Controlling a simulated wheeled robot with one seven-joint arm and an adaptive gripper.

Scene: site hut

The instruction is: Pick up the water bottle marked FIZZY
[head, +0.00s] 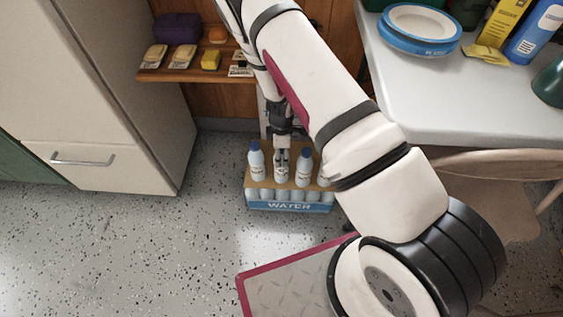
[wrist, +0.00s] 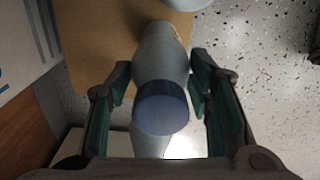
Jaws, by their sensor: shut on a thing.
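Several white water bottles with blue caps stand on a cardboard case marked WATER (head: 290,206) on the floor. In the head view I see a left bottle (head: 257,163), a middle bottle (head: 281,174) and a right bottle (head: 304,168). My gripper (head: 282,154) comes down from above at the middle bottle. In the wrist view my gripper (wrist: 160,92) has a finger on each side of that bottle (wrist: 160,50), below its dark blue cap, and is shut on it. The bottle labels are too small to read, so I cannot tell which one is FIZZY.
A wooden shelf (head: 190,77) with small goods is at the back left, beside a pale cabinet (head: 100,90). A white table (head: 460,105) with plates (head: 420,25) stands at the right, with a chair (head: 480,185) below. A purple-edged mat (head: 295,280) lies in front. Floor at left is clear.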

